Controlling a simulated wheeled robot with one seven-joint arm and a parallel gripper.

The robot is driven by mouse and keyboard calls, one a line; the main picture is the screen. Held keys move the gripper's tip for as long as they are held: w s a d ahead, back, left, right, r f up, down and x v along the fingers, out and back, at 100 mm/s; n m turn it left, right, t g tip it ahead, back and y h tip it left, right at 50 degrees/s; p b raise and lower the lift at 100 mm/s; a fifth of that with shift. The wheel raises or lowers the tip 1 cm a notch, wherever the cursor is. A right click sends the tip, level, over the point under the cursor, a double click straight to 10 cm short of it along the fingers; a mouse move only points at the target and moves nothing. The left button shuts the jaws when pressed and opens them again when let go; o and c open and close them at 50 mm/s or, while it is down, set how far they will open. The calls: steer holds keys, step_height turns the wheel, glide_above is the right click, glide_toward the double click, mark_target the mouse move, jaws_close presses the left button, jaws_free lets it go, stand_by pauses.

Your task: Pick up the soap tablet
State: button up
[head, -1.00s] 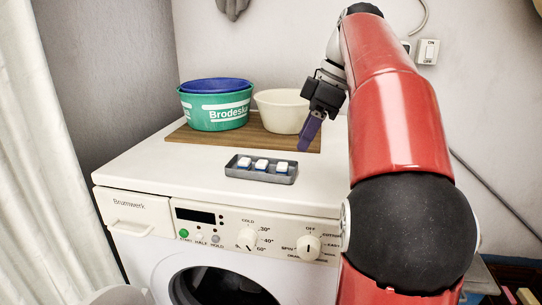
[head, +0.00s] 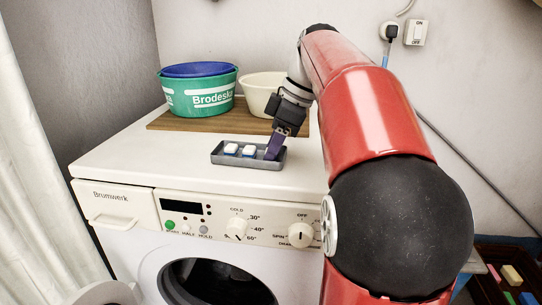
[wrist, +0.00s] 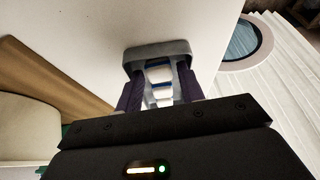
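The grey tray (head: 222,161) lies on top of the washing machine. Two white-and-blue soap tablets, the left one (head: 231,148) and the middle one (head: 249,151), show in it. My gripper (head: 273,150) points down at the tray's right end, and its purple fingers hide the third tablet place in the head view. In the wrist view the two fingers (wrist: 159,76) stand apart, one on each side of the row of tablets (wrist: 162,95). White-and-blue tablets show in the gap, with space beside them. I cannot tell how deep the fingertips reach.
A green tub (head: 198,97) with a blue one inside and a cream bowl (head: 259,90) stand behind the tray on a wooden board (head: 170,122). The white machine top (head: 130,158) is clear left of the tray. Dials line the front panel.

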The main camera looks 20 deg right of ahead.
steer(key=c, duration=0.7)
steer(key=shift+r, duration=0.1)
